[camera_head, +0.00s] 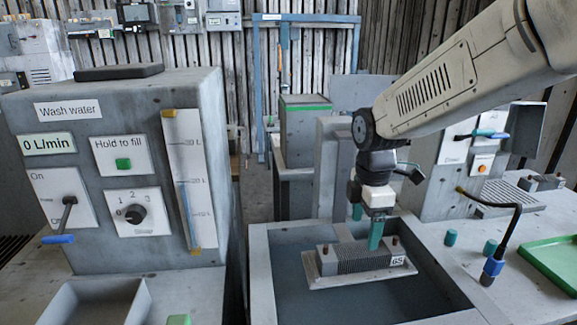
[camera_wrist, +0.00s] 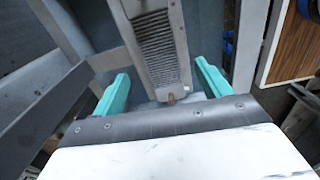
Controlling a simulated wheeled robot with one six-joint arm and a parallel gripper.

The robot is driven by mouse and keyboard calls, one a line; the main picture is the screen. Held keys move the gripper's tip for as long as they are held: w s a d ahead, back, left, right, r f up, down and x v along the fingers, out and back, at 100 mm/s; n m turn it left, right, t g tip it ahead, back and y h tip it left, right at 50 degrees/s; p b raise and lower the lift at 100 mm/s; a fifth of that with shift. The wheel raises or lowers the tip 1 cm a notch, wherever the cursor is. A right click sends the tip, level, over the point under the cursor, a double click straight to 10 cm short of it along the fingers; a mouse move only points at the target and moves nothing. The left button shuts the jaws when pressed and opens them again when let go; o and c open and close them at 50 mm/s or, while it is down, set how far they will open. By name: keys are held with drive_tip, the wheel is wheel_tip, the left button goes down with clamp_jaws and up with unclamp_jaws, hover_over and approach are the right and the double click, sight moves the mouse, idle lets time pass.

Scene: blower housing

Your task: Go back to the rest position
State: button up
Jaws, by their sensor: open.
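My gripper (camera_head: 366,228) is over the grey basin (camera_head: 259,262), with its teal fingers pointing down. In the wrist view my gripper (camera_wrist: 158,88) has its two teal fingers spread wide apart. A finned metal block (camera_head: 350,258) with a "65" label and brown pegs lies in the basin, just below the fingers. In the wrist view the finned block (camera_wrist: 158,45) extends away from between the fingers, with a brown peg at its near end. The head view does not show clearly whether a finger touches the block.
A wash water panel (camera_head: 110,170) with a lever, dial and level gauge stands at left. Right of the basin are teal cylinders (camera_head: 451,237), a black hose with a blue end (camera_head: 492,268) and a green tray (camera_head: 555,262). A grey cabinet (camera_head: 305,135) stands behind.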

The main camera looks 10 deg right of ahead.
drive_tip(key=shift+s+m, duration=0.15)
drive_tip(key=shift+m, duration=0.45)
drive_tip(key=s+d+r+m, duration=0.1)
drive_tip(key=s+r+m, duration=0.1)
drive_tip(key=s+m, duration=0.6)
drive_tip(key=s+d+r+m+t, duration=0.1)
drive_tip(key=s+d+r+m, duration=0.1)
drive_tip(key=s+m, duration=0.6)
drive_tip(key=s+r, duration=0.1)
drive_tip(key=s, duration=0.4)
drive_tip(key=shift+s+r, duration=0.35)
